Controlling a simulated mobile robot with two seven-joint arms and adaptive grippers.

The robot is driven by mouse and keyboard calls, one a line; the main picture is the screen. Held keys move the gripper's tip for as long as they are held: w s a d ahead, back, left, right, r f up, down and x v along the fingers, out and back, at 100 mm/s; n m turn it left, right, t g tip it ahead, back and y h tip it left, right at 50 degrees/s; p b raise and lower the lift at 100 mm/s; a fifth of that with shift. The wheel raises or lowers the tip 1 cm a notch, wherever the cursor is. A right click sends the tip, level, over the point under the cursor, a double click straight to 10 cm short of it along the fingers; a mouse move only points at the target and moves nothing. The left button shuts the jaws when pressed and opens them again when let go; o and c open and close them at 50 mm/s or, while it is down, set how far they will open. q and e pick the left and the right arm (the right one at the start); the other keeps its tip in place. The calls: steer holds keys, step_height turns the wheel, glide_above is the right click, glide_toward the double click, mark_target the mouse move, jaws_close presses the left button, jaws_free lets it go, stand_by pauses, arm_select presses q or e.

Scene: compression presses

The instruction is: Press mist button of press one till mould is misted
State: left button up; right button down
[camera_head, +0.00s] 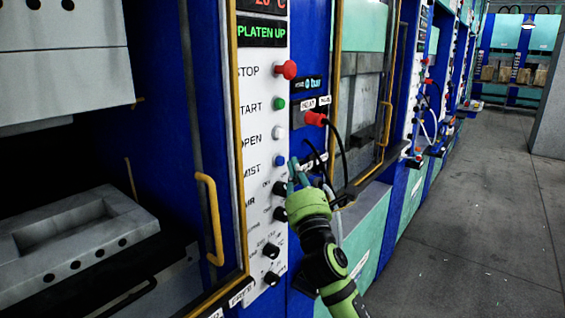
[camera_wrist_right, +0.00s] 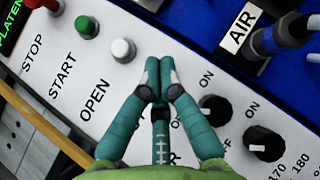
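The control panel (camera_head: 261,100) of the nearest press has a red STOP, a green START, a white OPEN and a blue MIST button (camera_head: 280,160). My right gripper (camera_head: 293,172) is just right of the blue button in the head view. In the right wrist view its teal fingers (camera_wrist_right: 160,70) are together with nothing between them; they hide the blue button and MIST label. The white button (camera_wrist_right: 123,50) is left of the fingertips. I cannot tell whether the tips touch the button. A grey mould block (camera_head: 130,222) with a rectangular recess sits inside the open press; no mist shows. My left gripper is not in view.
Black knobs (camera_head: 271,250) sit below the button. A yellow handle (camera_head: 211,215) stands left of the panel. A red connector (camera_head: 314,118) with a black hose hangs on the right. More presses line the aisle; the grey floor (camera_head: 470,230) is clear.

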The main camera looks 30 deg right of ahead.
stand_by(0.3)
steer(key=shift+w+a, duration=0.2)
steer(key=shift+w, duration=0.2)
steer(key=shift+w+a, duration=0.15)
steer(key=shift+w, duration=0.25)
stand_by(0.6)
steer(key=shift+s, duration=0.1)
stand_by(0.4)
steer(key=shift+s+d, duration=0.35)
steer(key=shift+s, duration=0.4)
steer(key=shift+p, duration=0.3)
steer(key=shift+s+d+p, duration=0.2)
steer(key=shift+s+d, duration=0.1)
steer(key=shift+s, duration=0.45)
steer(key=shift+s+d+p, duration=0.2)
steer(key=shift+s+d, duration=0.15)
steer(key=shift+s, duration=0.45)
steer(key=shift+s+d+p, duration=0.2)
steer(key=shift+s+d, duration=0.1)
steer(key=shift+s, duration=0.45)
